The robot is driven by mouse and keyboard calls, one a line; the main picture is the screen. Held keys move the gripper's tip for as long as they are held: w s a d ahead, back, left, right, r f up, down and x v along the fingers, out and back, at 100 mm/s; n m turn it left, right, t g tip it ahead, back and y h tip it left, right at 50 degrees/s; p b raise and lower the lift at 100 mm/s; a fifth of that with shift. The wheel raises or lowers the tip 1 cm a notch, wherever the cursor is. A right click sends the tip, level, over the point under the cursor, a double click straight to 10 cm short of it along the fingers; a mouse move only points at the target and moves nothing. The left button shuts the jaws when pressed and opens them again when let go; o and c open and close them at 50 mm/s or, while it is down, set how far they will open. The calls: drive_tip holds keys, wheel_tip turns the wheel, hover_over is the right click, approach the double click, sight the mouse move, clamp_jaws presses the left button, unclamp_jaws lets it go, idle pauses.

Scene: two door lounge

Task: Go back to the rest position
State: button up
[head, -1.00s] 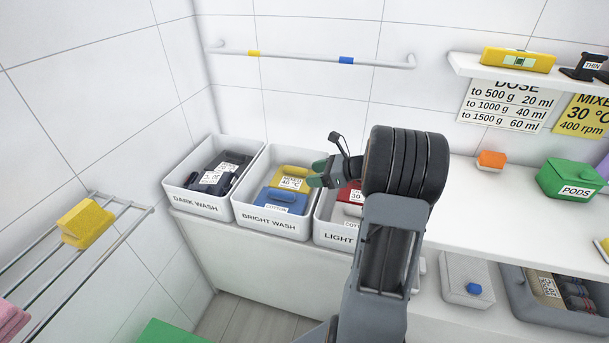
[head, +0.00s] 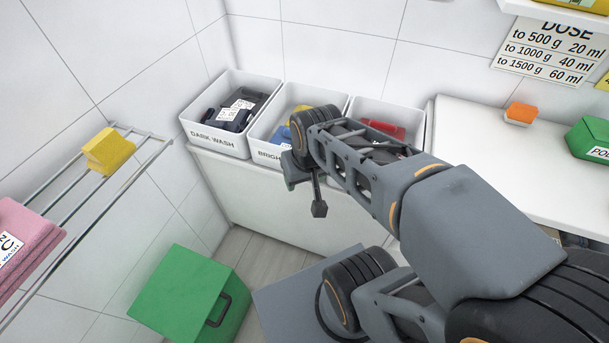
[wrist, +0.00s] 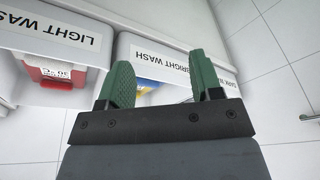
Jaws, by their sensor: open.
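My gripper (wrist: 166,85) shows in the wrist view with its two green fingers apart and nothing between them. It is in front of the bright wash bin (wrist: 150,48), clear of it. In the head view my gripper is mostly hidden behind my own wrist, low in front of the bins. My arm reaches in from the lower right of the head view.
The dark wash bin (head: 190,130) holds dark clothes (head: 232,114). The light wash bin (head: 421,118) holds a red item (head: 385,128). A green box (head: 175,292) stands on the floor.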

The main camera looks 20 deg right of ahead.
drive_tip(key=shift+s+n, duration=0.1)
drive_tip(key=shift+n, duration=0.2)
drive_tip(key=shift+r, duration=0.1)
drive_tip(key=w+p+v, duration=0.2)
drive_tip(key=p+v, duration=0.8)
drive_tip(key=v, duration=0.1)
drive_tip(key=shift+w+a+r+t, duration=0.25)
drive_tip(key=shift+r+t, duration=0.1)
drive_tip(key=shift+t, duration=0.05)
